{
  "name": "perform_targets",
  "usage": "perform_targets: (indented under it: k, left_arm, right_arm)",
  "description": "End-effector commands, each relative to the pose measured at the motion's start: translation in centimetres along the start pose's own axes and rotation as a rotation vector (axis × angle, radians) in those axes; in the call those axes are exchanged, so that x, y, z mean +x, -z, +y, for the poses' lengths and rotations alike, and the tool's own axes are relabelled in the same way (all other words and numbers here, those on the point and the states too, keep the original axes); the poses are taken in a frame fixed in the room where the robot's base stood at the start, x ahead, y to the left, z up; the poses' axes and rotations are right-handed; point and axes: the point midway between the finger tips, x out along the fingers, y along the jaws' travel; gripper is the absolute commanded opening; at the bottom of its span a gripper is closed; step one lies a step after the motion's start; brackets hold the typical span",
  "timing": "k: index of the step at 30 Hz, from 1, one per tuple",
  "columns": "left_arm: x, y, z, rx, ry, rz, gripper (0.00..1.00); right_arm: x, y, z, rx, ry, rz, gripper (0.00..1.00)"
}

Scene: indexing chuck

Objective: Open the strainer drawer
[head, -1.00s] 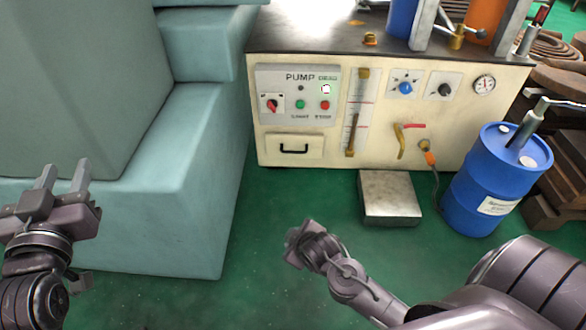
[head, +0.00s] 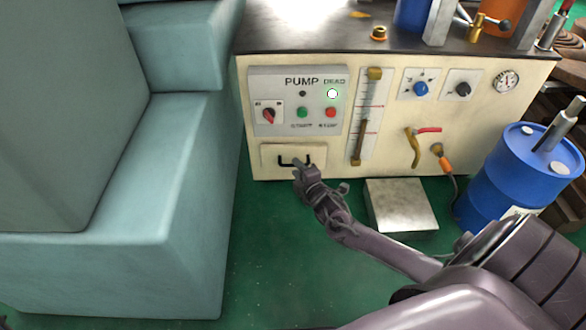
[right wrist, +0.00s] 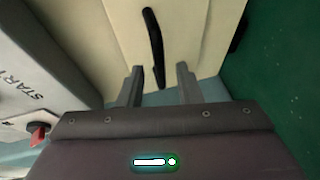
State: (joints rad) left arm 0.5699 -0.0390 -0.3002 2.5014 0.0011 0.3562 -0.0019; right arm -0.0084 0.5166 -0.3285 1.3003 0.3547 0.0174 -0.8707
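The strainer drawer (head: 269,158) is a small cream panel low on the left of the pump cabinet's front, and it looks closed. Its black handle (head: 284,161) is a bar pull; it also shows in the right wrist view (right wrist: 152,40). My right gripper (head: 298,164) is at the drawer front, by the right part of the handle. In the right wrist view the gripper (right wrist: 160,72) is open, with the near end of the handle between its two fingers. I cannot tell whether they touch it. My left gripper is out of view.
A metal block (head: 400,206) and a blue drum (head: 518,175) stand right on the green floor. A large teal machine base (head: 190,190) stands left.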

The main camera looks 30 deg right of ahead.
Motion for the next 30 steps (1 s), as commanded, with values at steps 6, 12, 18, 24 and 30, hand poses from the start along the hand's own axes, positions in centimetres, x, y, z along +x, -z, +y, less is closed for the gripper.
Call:
perform_targets:
  k: [6,12,18,24,30]
  left_arm:
    - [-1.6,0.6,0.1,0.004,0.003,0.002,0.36]
    - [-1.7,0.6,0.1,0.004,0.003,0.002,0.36]
    - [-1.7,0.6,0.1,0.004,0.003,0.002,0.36]
    - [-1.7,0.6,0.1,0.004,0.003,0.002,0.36]
    - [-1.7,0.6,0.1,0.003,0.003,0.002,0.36]
  right_arm:
    - [2.6,0.0,-0.3,0.001,0.001,-0.001,0.32]
    - [3.1,0.0,0.0,0.001,0.002,0.000,0.32]
    - [3.0,0.0,0.0,0.002,0.002,0.000,0.24]
    - [3.0,0.0,0.0,0.002,0.002,0.000,0.00]
    - [3.0,0.0,-0.1,0.002,0.002,0.000,0.00]
